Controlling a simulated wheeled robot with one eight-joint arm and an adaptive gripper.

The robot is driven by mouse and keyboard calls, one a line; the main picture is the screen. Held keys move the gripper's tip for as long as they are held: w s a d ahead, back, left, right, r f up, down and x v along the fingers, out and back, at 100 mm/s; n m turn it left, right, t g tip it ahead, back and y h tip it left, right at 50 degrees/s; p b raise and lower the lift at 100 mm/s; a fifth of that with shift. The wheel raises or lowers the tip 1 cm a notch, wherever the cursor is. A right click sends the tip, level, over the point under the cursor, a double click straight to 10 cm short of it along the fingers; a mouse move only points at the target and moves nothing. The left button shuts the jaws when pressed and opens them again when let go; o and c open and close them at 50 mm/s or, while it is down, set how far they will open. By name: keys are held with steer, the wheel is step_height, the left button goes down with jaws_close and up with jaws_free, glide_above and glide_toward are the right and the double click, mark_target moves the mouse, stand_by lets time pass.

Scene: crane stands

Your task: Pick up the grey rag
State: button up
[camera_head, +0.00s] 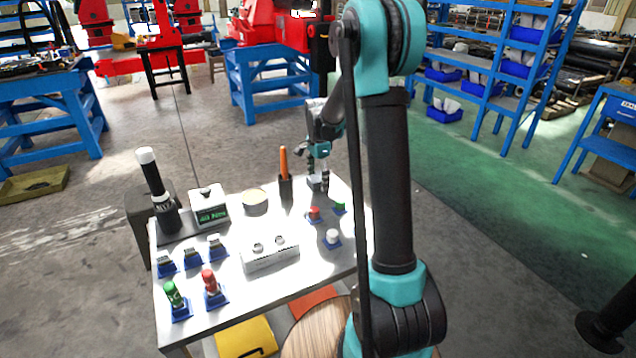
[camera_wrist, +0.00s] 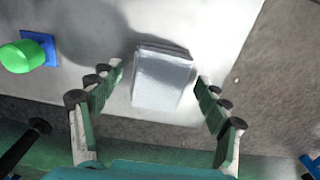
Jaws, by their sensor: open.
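The grey rag (camera_wrist: 162,80) is a small folded light-grey block on the metal table top. In the wrist view it lies between the spread fingers of my gripper (camera_wrist: 158,85), with a gap on both sides. My arm hides part of the table's right side in the head view.
A green button on a blue base (camera_wrist: 22,56) stands left of the rag in the wrist view. The table edge is close on the rag's right. A dark holder with an orange handle (camera_head: 284,165) stands near my gripper. Several buttons and a white box (camera_head: 270,258) occupy the table (camera_head: 235,310).

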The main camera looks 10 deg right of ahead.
mark_target(318, 177)
steer(key=c, duration=1.2)
steer(key=shift+r, duration=0.2)
steer(key=shift+c, duration=0.2)
step_height(318, 177, up, 20)
steer(key=shift+f, duration=0.15)
